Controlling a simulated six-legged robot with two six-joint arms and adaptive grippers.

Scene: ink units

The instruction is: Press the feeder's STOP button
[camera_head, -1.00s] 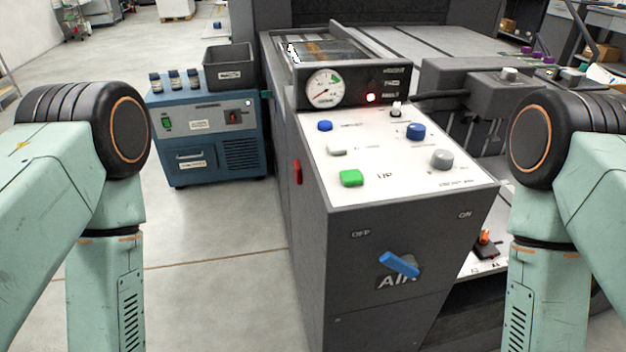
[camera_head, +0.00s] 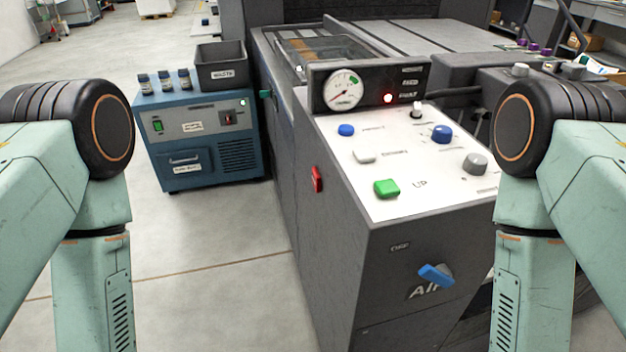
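The feeder (camera_head: 345,260) is a dark grey machine right of centre with a white sloping control panel (camera_head: 415,150). The panel carries a blue button (camera_head: 346,130), a white button (camera_head: 364,156), a green button (camera_head: 386,188), a blue knob (camera_head: 441,133) and a grey knob (camera_head: 474,163). A red button (camera_head: 317,179) sits on the feeder's left side face; I can read no STOP label. A pressure gauge (camera_head: 342,90) and a lit red lamp (camera_head: 388,98) are behind the panel. Both my arms show at the picture's sides, but neither gripper is in view.
A blue cabinet (camera_head: 205,140) stands left of the feeder, with several small bottles (camera_head: 164,80) and a dark WASTE bin (camera_head: 220,66) on top. A blue AIR lever (camera_head: 436,274) is on the feeder's front. Open floor (camera_head: 225,280) lies left of the feeder.

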